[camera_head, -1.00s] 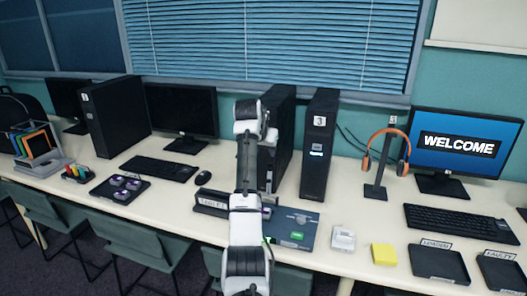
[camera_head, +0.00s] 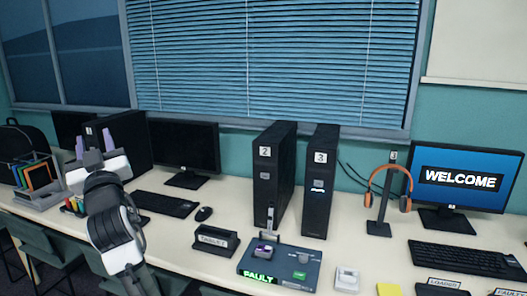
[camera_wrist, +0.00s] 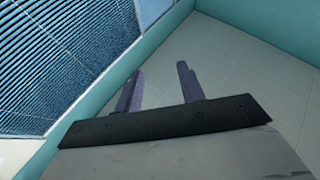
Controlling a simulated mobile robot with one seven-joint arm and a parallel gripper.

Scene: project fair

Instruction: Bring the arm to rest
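My gripper (camera_head: 95,145) is raised at the left in the head view, its two purple-grey fingers pointing up in front of the black tower marked 1 (camera_head: 128,140). The wrist view shows the two fingers (camera_wrist: 160,88) apart with nothing between them. Behind them are only the ceiling, the teal wall and the window blinds. My arm is folded up over the left part of the desk and hides part of what lies there.
Towers 2 (camera_head: 272,180) and 3 (camera_head: 318,190) stand mid-desk. Before them are a tester box reading FAULT (camera_head: 283,262) and a labelled black holder (camera_head: 216,241). Orange headphones (camera_head: 390,185) hang on a stand. A WELCOME monitor (camera_head: 460,205) stands right.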

